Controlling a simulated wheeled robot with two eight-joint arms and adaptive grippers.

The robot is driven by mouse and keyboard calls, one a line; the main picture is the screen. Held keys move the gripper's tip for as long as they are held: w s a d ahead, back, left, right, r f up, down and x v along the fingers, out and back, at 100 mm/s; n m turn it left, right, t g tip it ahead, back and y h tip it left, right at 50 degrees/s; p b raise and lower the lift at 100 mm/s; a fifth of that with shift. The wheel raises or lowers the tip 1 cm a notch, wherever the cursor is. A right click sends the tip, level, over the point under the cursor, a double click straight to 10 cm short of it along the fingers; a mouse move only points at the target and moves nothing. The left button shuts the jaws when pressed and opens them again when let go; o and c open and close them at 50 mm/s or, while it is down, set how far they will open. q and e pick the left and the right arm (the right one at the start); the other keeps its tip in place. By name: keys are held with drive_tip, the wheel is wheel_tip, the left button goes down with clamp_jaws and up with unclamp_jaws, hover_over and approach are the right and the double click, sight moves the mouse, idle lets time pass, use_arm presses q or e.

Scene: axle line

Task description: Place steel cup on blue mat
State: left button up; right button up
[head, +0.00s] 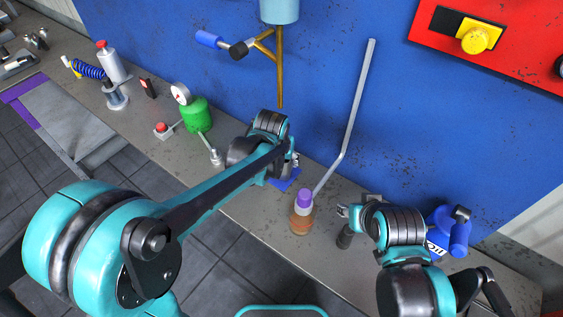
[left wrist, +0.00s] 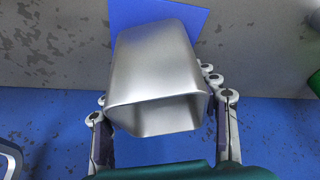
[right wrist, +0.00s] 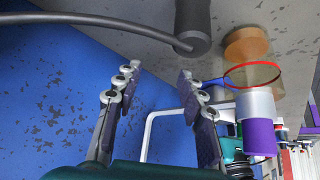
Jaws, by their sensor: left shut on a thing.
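The steel cup (left wrist: 155,70) is between the fingers of my left gripper (left wrist: 160,115), which is shut on it. Its open mouth faces the bottom of the left wrist view, and its closed end overlaps the blue mat (left wrist: 187,18). I cannot tell whether the cup touches the mat. In the head view the blue mat (head: 287,181) shows partly beside my left gripper (head: 293,160), and my arm hides the cup. My right gripper (right wrist: 163,88) is open and empty; in the head view it (head: 345,211) is above the bench near a dark cylinder (head: 345,237).
A purple-capped bottle (head: 302,214) stands between the grippers. A bent grey rod (head: 354,110) rises behind it. A blue container (head: 450,230) is right of my right gripper. A green gauge canister (head: 197,116) stands on the bench (head: 235,195) to the left.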

use_arm(q)
drive_tip(key=shift+f, duration=0.15)
drive_tip(key=shift+f, duration=0.1)
drive_tip(key=o, duration=1.2)
drive_tip(key=shift+f, duration=0.1)
drive_tip(key=shift+s+r, duration=0.1)
drive_tip(key=shift+r, duration=0.45)
drive_tip(key=p+v, duration=0.3)
drive_tip(key=v, duration=0.8)
drive_tip(key=shift+s+a+r+p, duration=0.1)
drive_tip(key=shift+s+p, duration=0.1)
drive_tip(key=shift+p, duration=0.15)
drive_tip(key=s+a+n+t, duration=0.1)
drive_tip(key=s+a, duration=0.4)
drive_tip(key=s+a+f+t, duration=0.1)
drive_tip(key=s+a, duration=0.4)
drive_tip(key=a, duration=0.1)
drive_tip(key=s+a+n+t+y, duration=0.1)
drive_tip(key=s+a, duration=0.4)
drive_tip(key=shift+s+a+f+n, duration=0.25)
drive_tip(key=shift+a+n, duration=0.05)
drive_tip(key=shift+a, duration=0.05)
